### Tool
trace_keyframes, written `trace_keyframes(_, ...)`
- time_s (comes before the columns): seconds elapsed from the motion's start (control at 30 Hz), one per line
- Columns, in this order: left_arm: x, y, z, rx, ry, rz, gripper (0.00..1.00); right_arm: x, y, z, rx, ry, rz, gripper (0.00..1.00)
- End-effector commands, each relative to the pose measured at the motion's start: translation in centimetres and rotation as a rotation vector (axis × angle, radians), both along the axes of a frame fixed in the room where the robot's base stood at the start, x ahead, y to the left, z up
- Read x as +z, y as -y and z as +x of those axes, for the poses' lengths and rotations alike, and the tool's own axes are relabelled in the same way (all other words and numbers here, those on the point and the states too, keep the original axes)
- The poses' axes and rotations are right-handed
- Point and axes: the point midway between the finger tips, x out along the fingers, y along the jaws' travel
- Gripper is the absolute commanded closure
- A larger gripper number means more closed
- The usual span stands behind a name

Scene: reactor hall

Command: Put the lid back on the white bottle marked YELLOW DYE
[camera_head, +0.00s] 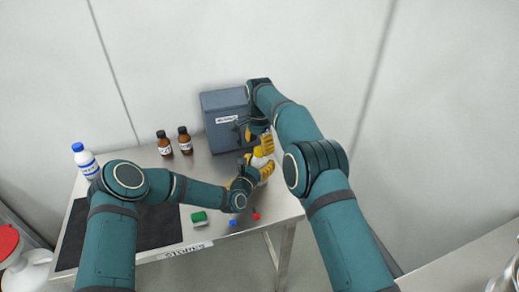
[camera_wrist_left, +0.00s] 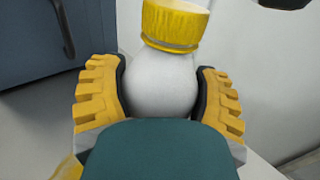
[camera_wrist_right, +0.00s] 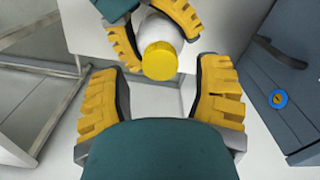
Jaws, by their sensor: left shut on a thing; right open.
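The white bottle (camera_head: 259,162) stands near the table's right end, mostly hidden by my grippers; it also shows in the left wrist view (camera_wrist_left: 160,85). My left gripper (camera_head: 264,172) is shut on the bottle's body, one finger on each side (camera_wrist_left: 162,95). The yellow lid (camera_wrist_left: 172,25) sits on the bottle's top; whether it is screwed tight I cannot tell. My right gripper (camera_head: 261,146) is open above the bottle. In the right wrist view the lid (camera_wrist_right: 158,60) lies between its spread fingers (camera_wrist_right: 160,75), with gaps on both sides. No marking on the bottle is readable.
A grey-blue cabinet (camera_head: 225,103) stands close behind the grippers. Two brown bottles (camera_head: 164,143) (camera_head: 185,140) and a blue-capped white bottle (camera_head: 85,160) stand left. A green block (camera_head: 199,218), a blue piece (camera_head: 233,223) and a red piece (camera_head: 256,216) lie near the front edge.

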Motion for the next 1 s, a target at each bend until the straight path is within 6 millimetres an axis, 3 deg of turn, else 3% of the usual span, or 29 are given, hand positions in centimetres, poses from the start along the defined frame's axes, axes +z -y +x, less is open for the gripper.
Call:
trace_keyframes(0.13, 0.0, 0.0, 0.0, 0.0, 0.001, 0.0, 1.0, 2.8, 0.0, 0.1, 0.0, 0.004, 0.001, 0.36)
trace_keyframes(0.3, 0.0, 0.0, 0.0, 0.0, 0.001, 0.0, 1.0, 4.3, 0.0, 0.1, 0.0, 0.001, 0.001, 0.36)
trace_keyframes(0.73, 0.0, 0.0, 0.0, 0.0, 0.001, 0.0, 1.0, 5.1, 0.0, 0.0, -0.001, -0.001, -0.001, 0.36)
trace_keyframes(0.77, 0.0, 0.0, 0.0, 0.0, 0.001, 0.0, 0.24, 5.1, 0.0, 0.0, -0.001, -0.001, -0.001, 0.36)
trace_keyframes(0.8, 0.0, 0.0, 0.0, 0.0, 0.001, 0.0, 0.1, 5.1, 0.0, 0.0, -0.001, -0.001, -0.001, 0.36)
trace_keyframes(0.83, 0.0, 0.0, 0.0, 0.0, 0.001, 0.0, 0.0, 5.1, 0.0, 0.0, -0.001, -0.001, -0.001, 0.36)
trace_keyframes(1.0, 0.0, 0.0, 0.0, 0.0, 0.0, 0.0, 0.0, 5.1, 0.0, 0.0, -0.001, 0.0, 0.0, 0.36)
